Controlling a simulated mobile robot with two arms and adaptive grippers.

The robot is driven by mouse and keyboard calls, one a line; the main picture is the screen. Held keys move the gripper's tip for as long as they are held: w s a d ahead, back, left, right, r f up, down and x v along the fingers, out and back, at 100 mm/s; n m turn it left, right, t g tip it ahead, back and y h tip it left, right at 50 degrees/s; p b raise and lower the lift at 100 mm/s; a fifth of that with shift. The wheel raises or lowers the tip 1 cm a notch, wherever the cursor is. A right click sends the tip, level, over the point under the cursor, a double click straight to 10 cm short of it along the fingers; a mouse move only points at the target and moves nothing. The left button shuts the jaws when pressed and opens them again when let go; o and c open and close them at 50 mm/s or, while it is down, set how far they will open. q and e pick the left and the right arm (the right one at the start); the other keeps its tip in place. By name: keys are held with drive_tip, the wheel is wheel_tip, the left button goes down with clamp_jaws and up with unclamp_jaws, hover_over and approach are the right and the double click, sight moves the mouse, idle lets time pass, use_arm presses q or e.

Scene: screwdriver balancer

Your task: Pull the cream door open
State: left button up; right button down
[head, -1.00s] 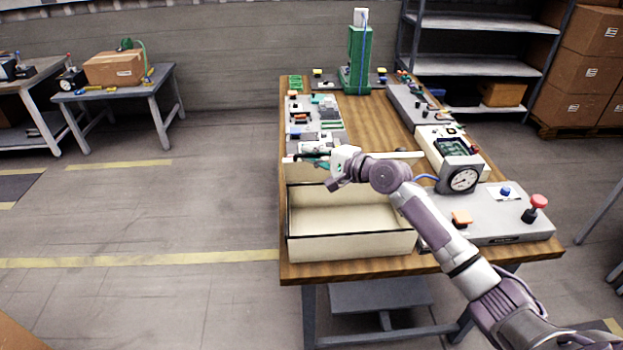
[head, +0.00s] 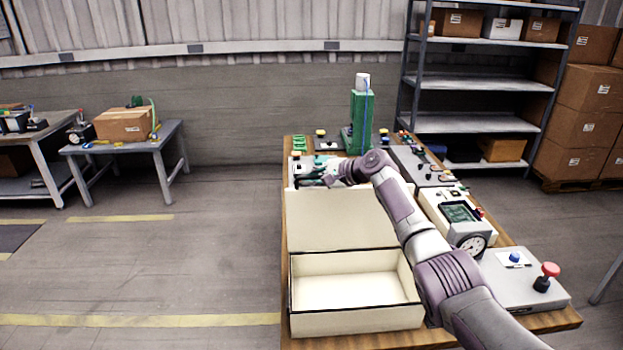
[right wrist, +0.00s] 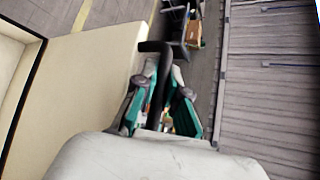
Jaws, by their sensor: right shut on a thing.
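The cream door (head: 335,222) is a flat panel along the back edge of the cream box (head: 360,318). It is swung up off the box, and the box's inside shows open and empty. In the right wrist view the door (right wrist: 90,75) fills the left side. My right gripper (head: 318,168) is at the door's far edge. In the right wrist view its teal fingers (right wrist: 160,95) are closed around a dark handle (right wrist: 153,47) beside the door. The handle is hidden in the head view. My left gripper is not in view.
The wooden table (head: 555,322) carries a dial gauge (head: 470,243), a red button (head: 549,272) and a green device (head: 358,122) at the back. My right arm passes over the devices on the right. Open floor (head: 180,270) lies left of the table.

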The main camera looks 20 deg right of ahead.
drive_tip(key=shift+w, duration=0.15)
idle(0.3)
drive_tip(key=c, duration=1.2)
unclamp_jaws()
drive_tip(key=v, duration=1.2)
drive_tip(key=shift+r, duration=0.15)
drive_tip(key=shift+c, duration=0.3)
